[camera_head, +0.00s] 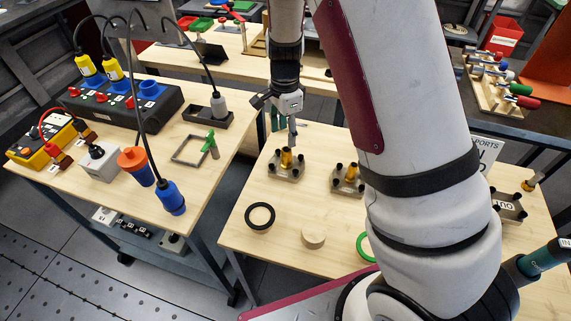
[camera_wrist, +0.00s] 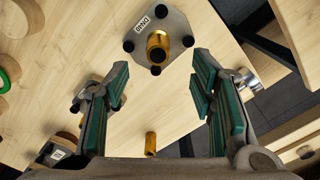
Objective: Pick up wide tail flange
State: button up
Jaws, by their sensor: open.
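My gripper (camera_head: 284,130) is open and points down above the back left of the right-hand table. In the wrist view its green-padded fingers (camera_wrist: 160,85) are apart with nothing held between them. A grey plate (camera_wrist: 181,22) with black knobs, a label and a brass post (camera_wrist: 158,47) lies just beyond the fingertips. In the head view, a similar plate with a brass post (camera_head: 286,160) sits just below my gripper. A second such plate (camera_head: 346,188) is to its right, partly behind my arm. I cannot tell which piece is the wide tail flange.
A black ring (camera_head: 260,216), a wooden disc (camera_head: 313,237) and a partly hidden green ring (camera_head: 364,246) lie near the table front. Another labelled plate (camera_head: 511,208) is at the right. The left table (camera_head: 228,165) holds connectors and a dark control box (camera_head: 125,112).

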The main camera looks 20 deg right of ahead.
aim_at(286, 149)
jog(key=shift+s+d+f+p, duration=0.1)
jog(key=shift+f+p, duration=0.05)
jog(key=shift+f, duration=1.7)
jog(key=shift+d+f+p, duration=0.1)
jog(key=shift+f+p, duration=0.05)
jog(key=shift+f, duration=1.7)
jog(key=shift+r, duration=0.1)
grip_shut()
